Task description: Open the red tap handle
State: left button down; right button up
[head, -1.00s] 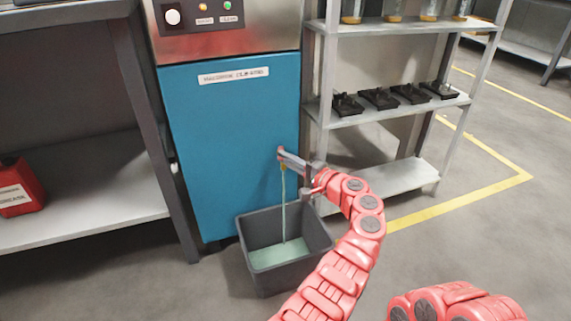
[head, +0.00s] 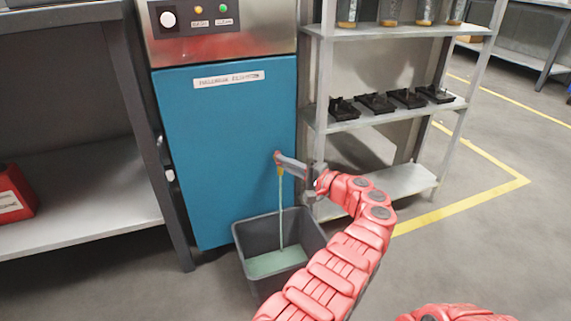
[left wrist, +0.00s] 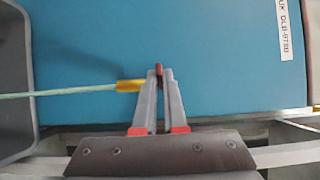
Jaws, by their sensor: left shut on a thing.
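The red tap handle (left wrist: 159,69) is at the tips of my left gripper (left wrist: 162,76) in the left wrist view, between the two fingers. In the head view my left gripper (head: 282,160) reaches the right side of the blue cabinet (head: 225,130), its fingers shut on the handle and largely hiding it. The brass tap spout (left wrist: 130,86) is beside the fingertips. A pale green stream (head: 281,215) runs from it down into a grey bin (head: 246,240) on the floor, where green liquid (head: 275,263) lies. My right gripper is out of view.
A grey workbench (head: 90,195) with a red container (head: 15,193) is at the left. Floor is open at the right around the yellow line (head: 465,210).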

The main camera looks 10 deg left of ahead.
pick_arm(q)
jog(key=c, duration=1)
grip_release()
jog(key=v, duration=0.7)
jog(key=shift+s+d, duration=0.1)
jog(key=shift+d, duration=0.15)
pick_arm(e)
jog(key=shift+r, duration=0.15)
